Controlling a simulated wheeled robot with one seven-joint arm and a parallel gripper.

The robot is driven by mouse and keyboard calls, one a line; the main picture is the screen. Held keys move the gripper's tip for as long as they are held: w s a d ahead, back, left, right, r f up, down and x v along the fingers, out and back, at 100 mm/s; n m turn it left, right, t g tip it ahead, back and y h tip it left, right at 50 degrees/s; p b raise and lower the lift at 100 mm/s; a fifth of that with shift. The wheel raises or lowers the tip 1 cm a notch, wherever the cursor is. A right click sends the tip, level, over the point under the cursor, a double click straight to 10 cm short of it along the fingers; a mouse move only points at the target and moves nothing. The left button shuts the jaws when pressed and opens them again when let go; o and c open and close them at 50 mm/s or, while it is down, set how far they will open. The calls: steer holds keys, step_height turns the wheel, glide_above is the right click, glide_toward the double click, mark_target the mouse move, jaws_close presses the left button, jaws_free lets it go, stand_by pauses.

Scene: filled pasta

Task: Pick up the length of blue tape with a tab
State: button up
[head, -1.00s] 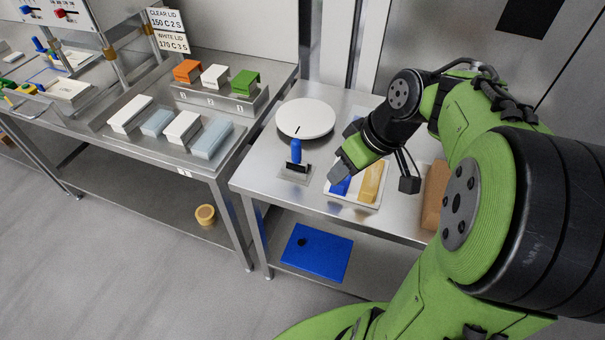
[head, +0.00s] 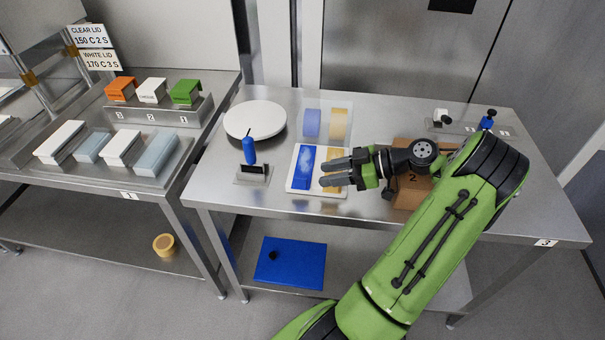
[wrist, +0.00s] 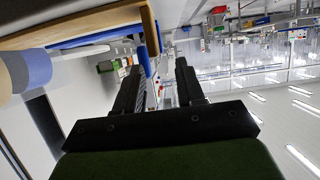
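A blue strip (head: 303,167) lies on a white board (head: 293,186) on the steel table, beside a tan strip (head: 331,166). The blue strip has a paler patch in its upper part; I cannot make out a separate tab. My gripper (head: 326,172) is open and empty, its fingers pointing left over the tan strip and just right of the blue strip. In the wrist view the fingers (wrist: 160,78) stand apart, with a blue edge (wrist: 146,60) by the left finger. I cannot tell whether the fingers touch anything.
A clear holder with a blue roll (head: 312,122) and a tan roll (head: 338,125) stands behind the board. A round white disc (head: 255,120) and a blue-handled tool (head: 249,152) are to the left. A brown block (head: 411,188) lies under my wrist.

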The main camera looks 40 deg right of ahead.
mark_target(303, 178)
steer(key=b+x, duration=0.1)
steer(key=x, duration=0.5)
steer(key=shift+w+a+f, duration=0.15)
steer(key=shift+w+a, duration=0.05)
steer(key=shift+w, duration=0.05)
jaws_close()
